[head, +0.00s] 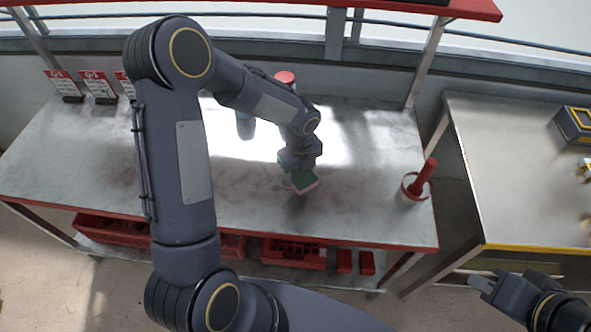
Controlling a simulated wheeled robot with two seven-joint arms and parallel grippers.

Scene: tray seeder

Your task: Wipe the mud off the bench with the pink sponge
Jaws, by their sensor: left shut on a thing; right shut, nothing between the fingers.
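The sponge (307,186) is pink below with a green top layer. My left gripper (300,170) is shut on it, low over the middle of the metal bench (375,215). I cannot tell whether the sponge touches the bench top. Faint brownish smudges show on the bench left of the sponge, but they are too dim to tell clearly as mud. My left arm hides part of the bench's left half. My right gripper (483,283) is shut and empty at the lower right, away from the bench.
A red pot (409,194) with a red-handled tool stands at the bench's right end. Red-and-white cards (98,84) stand at the back left. A red-capped bottle (285,77) is behind my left arm. A second table (500,150) stands right, across a gap.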

